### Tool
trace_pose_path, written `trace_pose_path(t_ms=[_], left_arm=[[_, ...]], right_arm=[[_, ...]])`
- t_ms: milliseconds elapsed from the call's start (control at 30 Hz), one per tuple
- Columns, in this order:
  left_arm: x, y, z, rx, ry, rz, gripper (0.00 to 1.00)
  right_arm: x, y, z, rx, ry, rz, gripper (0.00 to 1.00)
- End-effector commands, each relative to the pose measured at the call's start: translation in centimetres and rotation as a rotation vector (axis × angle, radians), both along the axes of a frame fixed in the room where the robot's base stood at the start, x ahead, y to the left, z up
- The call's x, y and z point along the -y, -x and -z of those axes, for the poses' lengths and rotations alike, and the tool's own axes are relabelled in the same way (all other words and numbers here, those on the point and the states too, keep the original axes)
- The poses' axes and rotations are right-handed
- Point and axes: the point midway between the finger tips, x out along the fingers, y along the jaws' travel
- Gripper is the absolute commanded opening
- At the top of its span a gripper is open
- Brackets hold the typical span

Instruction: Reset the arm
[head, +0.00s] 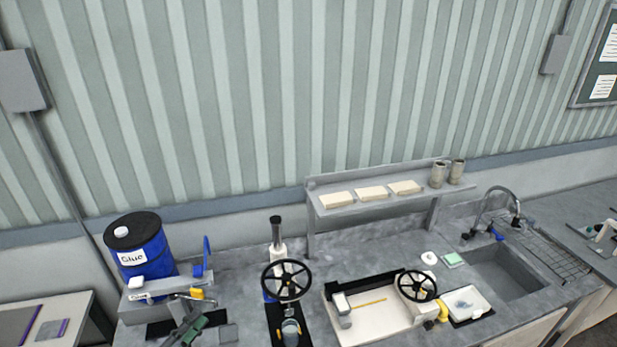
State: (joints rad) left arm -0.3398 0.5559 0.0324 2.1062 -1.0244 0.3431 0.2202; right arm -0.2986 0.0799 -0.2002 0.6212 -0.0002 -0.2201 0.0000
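What seems to be my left gripper (186,325) shows at the bottom edge, left of centre, in the head view. It is small, grey and dark green, and stands in front of the glue station. I cannot tell whether its fingers are open or shut, or whether they hold anything. My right gripper is not in view.
A blue glue drum (145,252) stands at the left of the grey counter (352,258). A press with a black handwheel (287,280) and a white tray (372,322) stand mid-counter. A shelf (330,208) holds pale blocks and two cups. A sink (500,270) is at right.

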Motion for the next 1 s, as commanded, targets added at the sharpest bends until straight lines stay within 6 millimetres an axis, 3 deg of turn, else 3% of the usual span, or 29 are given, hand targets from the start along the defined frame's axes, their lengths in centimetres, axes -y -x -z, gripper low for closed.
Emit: trace_pose_path(t_ms=[167, 267, 400, 500, 600, 700, 800, 1000], left_arm=[[-5.7, -0.7, -0.7, -0.039, 0.238, -0.253, 0.17], [-10.4, -0.3, 1.2, -0.118, 0.409, -0.447, 0.17], [-15.3, 1.9, 6.9, -0.301, 0.623, -0.707, 0.17], [-16.8, 4.8, 12.5, -0.480, 0.753, -0.869, 0.17], [-16.4, 8.4, 17.9, -0.681, 0.851, -1.000, 0.17], [-14.9, 11.7, 22.0, -0.859, 0.905, -1.083, 0.17], [-13.2, 14.5, 24.7, -1.002, 0.934, -1.134, 0.17], [-9.5, 19.2, 28.1, -1.240, 0.957, -1.186, 0.17]], right_arm=[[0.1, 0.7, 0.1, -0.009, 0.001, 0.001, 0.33], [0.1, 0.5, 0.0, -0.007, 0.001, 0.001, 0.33], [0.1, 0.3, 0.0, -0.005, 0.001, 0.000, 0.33], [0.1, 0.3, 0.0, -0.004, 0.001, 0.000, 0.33], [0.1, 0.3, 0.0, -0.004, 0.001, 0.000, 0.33], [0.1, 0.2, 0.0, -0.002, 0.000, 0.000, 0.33], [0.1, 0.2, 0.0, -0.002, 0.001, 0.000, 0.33], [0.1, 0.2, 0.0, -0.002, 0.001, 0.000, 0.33]])
